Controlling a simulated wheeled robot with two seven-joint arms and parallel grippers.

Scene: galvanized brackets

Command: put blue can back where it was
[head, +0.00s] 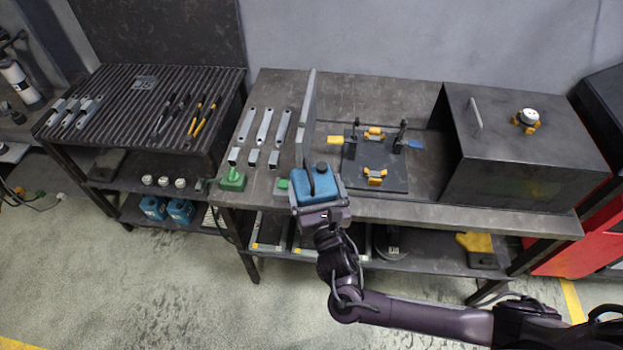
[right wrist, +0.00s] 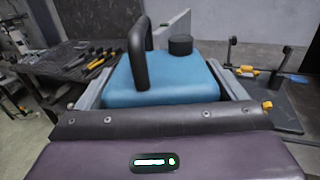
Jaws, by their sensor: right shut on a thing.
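The blue can (head: 316,186) has a black handle and a black cap. My right gripper (head: 318,196) is shut on it, at the front edge of the middle workbench. In the right wrist view the blue can (right wrist: 165,82) sits upright between the two fingers (right wrist: 162,92). I cannot tell whether its base touches the bench. Two other blue cans (head: 180,211) stand on the lower shelf of the left slatted table (head: 120,150). My left gripper is not in view.
An upright grey plate (head: 307,115) rises behind the held can. A fixture board (head: 393,180) with clamps lies right of it, then a big dark box (head: 530,150). Flat brackets (head: 264,126) lie left.

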